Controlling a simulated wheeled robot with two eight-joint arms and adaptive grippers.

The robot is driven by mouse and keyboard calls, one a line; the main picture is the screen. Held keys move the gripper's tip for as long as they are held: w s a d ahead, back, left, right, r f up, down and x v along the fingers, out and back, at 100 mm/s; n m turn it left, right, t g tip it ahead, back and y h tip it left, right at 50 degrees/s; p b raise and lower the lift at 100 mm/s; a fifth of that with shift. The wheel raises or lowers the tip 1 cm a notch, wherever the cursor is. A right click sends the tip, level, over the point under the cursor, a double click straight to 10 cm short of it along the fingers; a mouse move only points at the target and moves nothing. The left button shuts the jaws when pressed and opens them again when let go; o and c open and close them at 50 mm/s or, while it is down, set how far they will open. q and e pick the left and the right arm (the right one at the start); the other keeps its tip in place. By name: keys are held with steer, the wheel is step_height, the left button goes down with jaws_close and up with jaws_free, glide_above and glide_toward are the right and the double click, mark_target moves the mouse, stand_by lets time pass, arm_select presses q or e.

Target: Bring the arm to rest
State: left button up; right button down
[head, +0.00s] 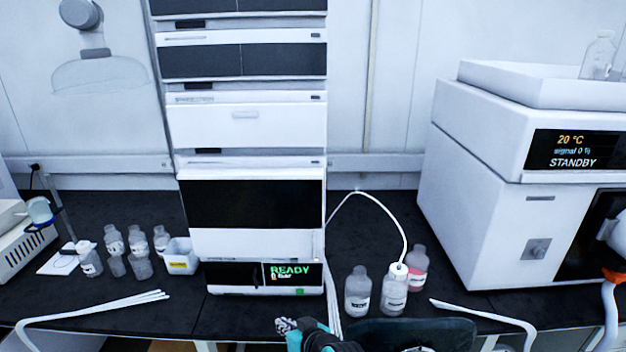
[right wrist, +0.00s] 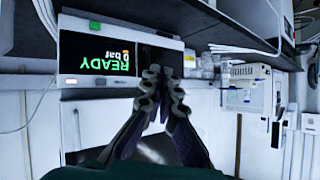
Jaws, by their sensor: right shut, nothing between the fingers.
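My right gripper (head: 287,325) shows at the bottom of the head view, low in front of the bench edge and below the chromatography stack (head: 250,215). In the right wrist view its two fingers (right wrist: 160,75) meet at the tips, shut and empty. In that view the stack's display (right wrist: 105,52) appears upside down, reading READY and 0 bar, to the left of the fingers. The fingers look apart from the stack.
A clear bottle (head: 358,292), a white-capped bottle (head: 394,290) with a tube and a reddish bottle (head: 416,268) stand right of the stack. Several bottles and a small labelled container (head: 181,257) stand left. A STANDBY instrument (head: 480,200) stands right. White tubes (head: 95,306) lie along the front.

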steer(key=s+d+r+m+g+h, duration=0.1)
steer(key=s+d+m+h, duration=0.1)
steer(key=s+d, duration=0.7)
steer(key=s+d+r+m+g+h, duration=0.1)
steer(key=s+d+h, duration=0.3)
steer(key=s+d, duration=0.5)
steer(key=d+m, duration=0.1)
steer(key=d, duration=0.5)
steer(key=shift+s+d+m+g+h, duration=0.25)
steer(key=shift+d+m+g+h, duration=0.05)
steer(key=shift+d+h, duration=0.1)
